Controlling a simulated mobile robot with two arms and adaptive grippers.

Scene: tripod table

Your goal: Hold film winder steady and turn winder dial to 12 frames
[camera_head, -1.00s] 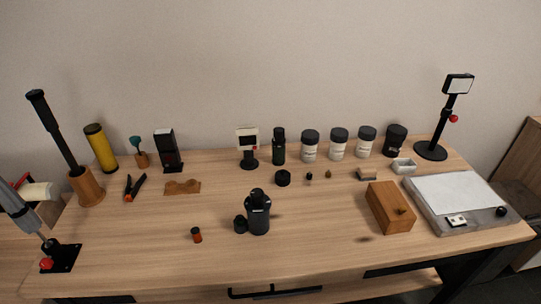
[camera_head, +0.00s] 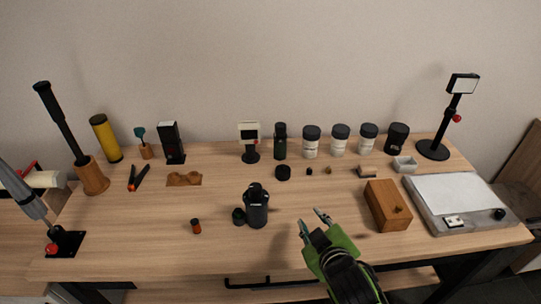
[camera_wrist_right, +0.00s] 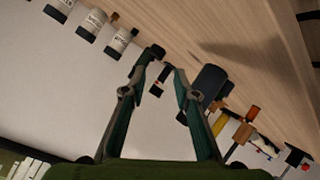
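The black upright device (camera_head: 257,207) at the middle of the table looks like the film winder. A dark round knob-like part (camera_head: 239,216) sits at its left side and may be the dial. No frame marks are readable. My right gripper (camera_head: 311,219), green with grey fingers, is open and empty to the right of the device and apart from it. In the right wrist view its spread fingers (camera_wrist_right: 164,68) show, with a dark blocky shape (camera_wrist_right: 210,82) beyond the right finger, possibly the device. My left gripper is not in view.
A wooden box (camera_head: 383,208) stands right of my right gripper, with a white-topped panel (camera_head: 455,195) beyond it. A small orange-black canister (camera_head: 196,226) stands left of the device. Jars (camera_head: 311,145) line the back. The front middle of the table is clear.

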